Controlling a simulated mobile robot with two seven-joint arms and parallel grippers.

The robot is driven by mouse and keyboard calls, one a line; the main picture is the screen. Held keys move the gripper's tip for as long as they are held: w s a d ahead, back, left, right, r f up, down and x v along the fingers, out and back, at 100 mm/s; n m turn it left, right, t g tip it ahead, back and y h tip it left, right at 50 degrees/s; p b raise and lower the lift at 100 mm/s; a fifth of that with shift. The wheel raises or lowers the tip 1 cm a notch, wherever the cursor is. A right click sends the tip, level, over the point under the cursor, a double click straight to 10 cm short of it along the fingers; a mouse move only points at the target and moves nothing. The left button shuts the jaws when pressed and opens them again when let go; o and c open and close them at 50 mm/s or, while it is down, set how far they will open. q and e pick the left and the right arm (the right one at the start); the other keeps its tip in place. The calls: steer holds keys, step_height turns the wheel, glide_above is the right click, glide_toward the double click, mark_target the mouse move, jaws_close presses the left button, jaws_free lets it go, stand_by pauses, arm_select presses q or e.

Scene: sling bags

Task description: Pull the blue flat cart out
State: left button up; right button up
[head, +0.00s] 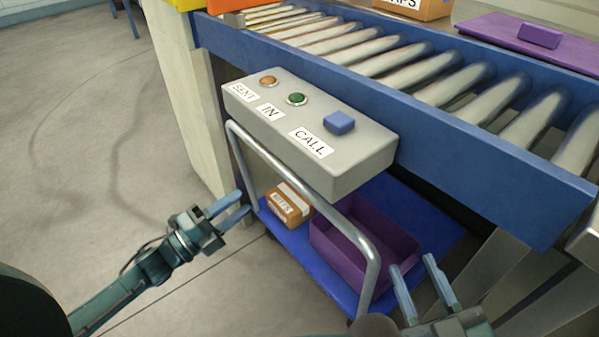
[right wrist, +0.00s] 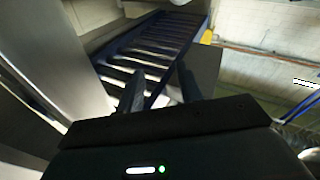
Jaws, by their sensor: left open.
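The blue flat cart (head: 328,279) stands on the floor under the roller conveyor, with its grey tube handle (head: 285,172) rising at the near side. A cardboard box (head: 288,206) and an open purple bin (head: 362,243) sit on its deck. My left gripper (head: 238,205) is open near the handle's left upright; I cannot tell whether a finger touches it. My right gripper (head: 417,272) is open and empty, right of the handle's right upright. Its two dark fingers also show apart in the right wrist view (right wrist: 160,82).
A grey control box (head: 310,135) with buttons juts out above the cart. A pale post (head: 188,95) stands left of the cart.

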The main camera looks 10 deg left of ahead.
mark_target(284, 172)
arm_select(q)
steer(key=b+x, duration=0.2)
steer(key=x, duration=1.1)
jaws_close()
